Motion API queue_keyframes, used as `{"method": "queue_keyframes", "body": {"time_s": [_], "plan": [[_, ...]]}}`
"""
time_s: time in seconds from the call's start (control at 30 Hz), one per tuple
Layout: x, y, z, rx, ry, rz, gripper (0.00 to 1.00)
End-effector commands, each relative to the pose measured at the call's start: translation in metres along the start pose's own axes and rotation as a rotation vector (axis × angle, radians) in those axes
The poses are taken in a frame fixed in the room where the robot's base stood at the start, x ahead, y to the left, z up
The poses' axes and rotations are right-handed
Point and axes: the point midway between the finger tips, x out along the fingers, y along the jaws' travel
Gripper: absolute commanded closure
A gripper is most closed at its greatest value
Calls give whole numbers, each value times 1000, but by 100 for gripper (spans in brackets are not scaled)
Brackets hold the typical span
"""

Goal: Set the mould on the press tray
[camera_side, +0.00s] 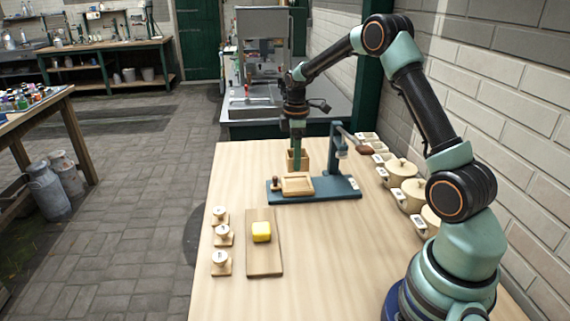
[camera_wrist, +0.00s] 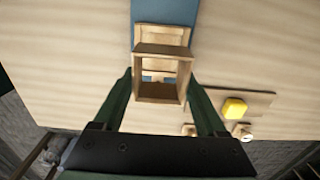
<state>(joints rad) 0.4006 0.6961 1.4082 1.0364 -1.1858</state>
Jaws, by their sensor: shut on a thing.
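My gripper (camera_side: 298,145) points down and is shut on the mould (camera_side: 304,161), a small wooden box frame. In the wrist view the mould (camera_wrist: 162,93) sits between the two green fingers of my gripper (camera_wrist: 161,88). The press tray (camera_side: 297,184) is a shallow, light wooden tray on the blue base (camera_side: 343,190) of the press. In the side view the mould shows just above and behind the tray. In the wrist view the mould partly covers the tray (camera_wrist: 163,35). Its exact height above the tray is unclear.
The press column with its lever (camera_side: 353,139) stands right of the mould. Yellow butter (camera_side: 261,231) lies on a board (camera_side: 263,264) in front. Several stamps (camera_side: 223,235) stand left of the board. Lidded pots (camera_side: 400,172) line the right edge by the wall.

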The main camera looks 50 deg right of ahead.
Motion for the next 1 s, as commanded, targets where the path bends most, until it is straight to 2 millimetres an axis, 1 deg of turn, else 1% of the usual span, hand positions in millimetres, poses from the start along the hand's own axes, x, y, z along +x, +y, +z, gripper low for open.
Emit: {"method": "queue_keyframes", "body": {"time_s": [0.17, 0.4, 0.6, 0.77, 1.0], "plan": [[10, 0, 0, 0, -1, -2, 80], [30, 0, 0, 0, 0, -1, 80], [41, 0, 0, 0, 0, 0, 80], [45, 0, 0, 0, 0, 0, 80], [45, 0, 0, 0, 0, 0, 80]]}}
